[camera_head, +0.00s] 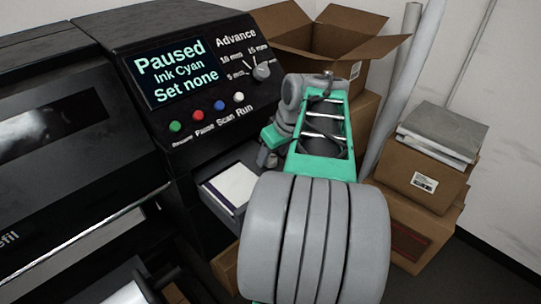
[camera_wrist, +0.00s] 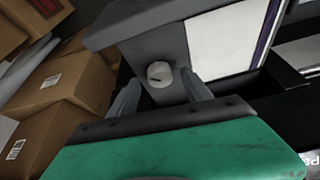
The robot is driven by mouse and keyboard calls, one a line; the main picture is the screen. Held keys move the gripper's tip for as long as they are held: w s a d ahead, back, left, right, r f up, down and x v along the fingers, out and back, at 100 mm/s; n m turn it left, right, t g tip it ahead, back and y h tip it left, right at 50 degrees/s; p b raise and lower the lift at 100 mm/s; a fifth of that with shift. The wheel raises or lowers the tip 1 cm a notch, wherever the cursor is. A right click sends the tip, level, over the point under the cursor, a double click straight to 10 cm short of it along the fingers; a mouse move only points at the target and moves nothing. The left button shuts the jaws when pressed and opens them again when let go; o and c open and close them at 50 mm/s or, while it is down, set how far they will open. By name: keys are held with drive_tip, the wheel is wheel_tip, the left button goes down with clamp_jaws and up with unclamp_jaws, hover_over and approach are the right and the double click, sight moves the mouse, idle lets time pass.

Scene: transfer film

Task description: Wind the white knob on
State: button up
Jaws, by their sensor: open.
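The white knob (camera_wrist: 160,73) is a small faceted disc with a short dark mark on its face. In the wrist view it sits on the grey face of a unit beside a white sheet. My gripper (camera_wrist: 159,84) is open, with one finger on each side of the knob. I cannot tell whether the fingers touch it. In the head view my gripper (camera_head: 268,152) is beside the grey tray unit (camera_head: 234,207), and the knob is hidden. The printer screen (camera_head: 171,73) reads "Paused", "Ink Cyan", "Set none".
The panel has a grey Advance dial (camera_head: 261,72) and several coloured buttons, including a red one (camera_head: 198,116). An open cardboard box (camera_head: 330,36) stands behind my arm. Stacked boxes (camera_head: 424,178) and leaning rolls (camera_head: 403,80) stand at the right.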

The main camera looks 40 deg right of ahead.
drive_tip(key=shift+x, duration=0.8)
drive_tip(key=shift+c, duration=0.3)
clamp_jaws()
